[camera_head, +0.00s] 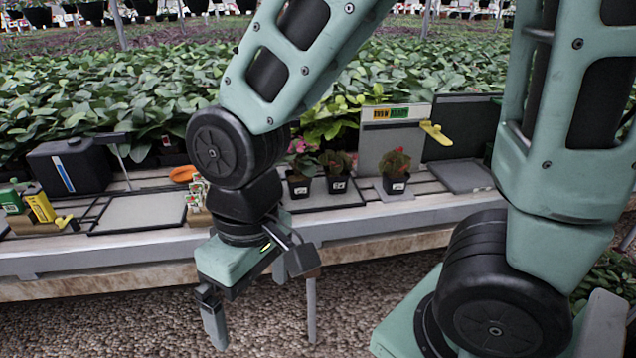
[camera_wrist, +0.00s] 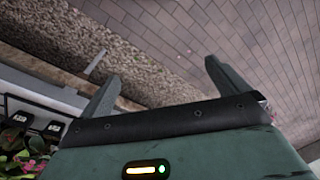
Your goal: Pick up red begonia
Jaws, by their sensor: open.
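A small potted plant with red blooms (camera_head: 396,163), which looks like the red begonia, stands upright in a black pot with a white label at the right of the potted row. My gripper (camera_head: 263,322) is open and empty, pointing down in front of the bench, below and left of the pots. In the wrist view my gripper (camera_wrist: 160,76) has nothing between its fingers; pink flowers (camera_wrist: 24,165) show at the lower left.
The bench (camera_head: 400,226) carries a grey tray (camera_head: 140,212), a black box (camera_head: 70,167), an orange dish (camera_head: 184,174) and a sign panel (camera_head: 392,137) with a yellow handle behind the pots. Dense green plants fill the back. The gravel floor (camera_head: 170,318) in front is clear.

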